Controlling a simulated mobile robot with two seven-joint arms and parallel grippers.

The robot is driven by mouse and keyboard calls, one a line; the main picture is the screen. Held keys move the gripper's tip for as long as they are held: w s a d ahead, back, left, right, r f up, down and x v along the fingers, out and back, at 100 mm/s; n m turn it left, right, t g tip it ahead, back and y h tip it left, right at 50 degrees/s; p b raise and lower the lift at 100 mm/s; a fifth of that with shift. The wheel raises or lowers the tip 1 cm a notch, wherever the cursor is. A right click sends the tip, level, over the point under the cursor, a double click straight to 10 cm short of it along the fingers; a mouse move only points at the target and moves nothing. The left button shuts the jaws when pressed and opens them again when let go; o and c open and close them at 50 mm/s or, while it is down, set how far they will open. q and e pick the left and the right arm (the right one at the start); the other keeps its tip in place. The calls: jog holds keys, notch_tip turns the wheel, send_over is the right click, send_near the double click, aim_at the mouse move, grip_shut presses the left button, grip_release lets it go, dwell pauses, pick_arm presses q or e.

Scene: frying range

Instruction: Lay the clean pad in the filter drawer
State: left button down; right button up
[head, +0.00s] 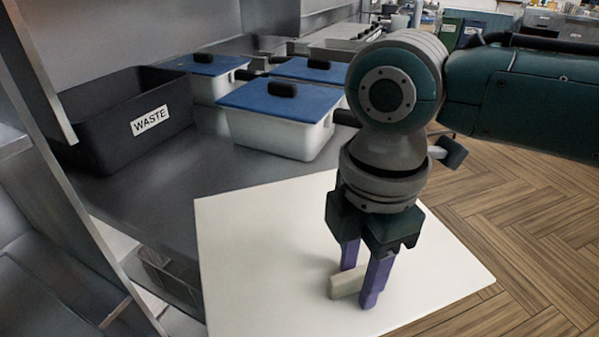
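A flat white sheet, which looks like the clean pad (262,262), spreads across the lower middle, level, in front of the steel counter and over part of the floor. A small cream block (342,286) stands up from it near its front right part. My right gripper (362,284) points down with its two purple fingers on either side of this block, and looks shut on it. What supports the sheet from below is hidden. An open recess with a wire-like frame, perhaps the filter drawer (170,277), shows partly left of the sheet. My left gripper is out of view.
A black bin labelled WASTE (118,118) stands on the steel counter (165,200) at left. Several white tubs with blue lids (284,120) stand behind the sheet. A steel post (85,200) slants down at left. Wooden floor (510,235) is clear at right.

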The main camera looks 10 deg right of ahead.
grip_shut()
jog(key=shift+r, duration=0.1)
dwell(0.5)
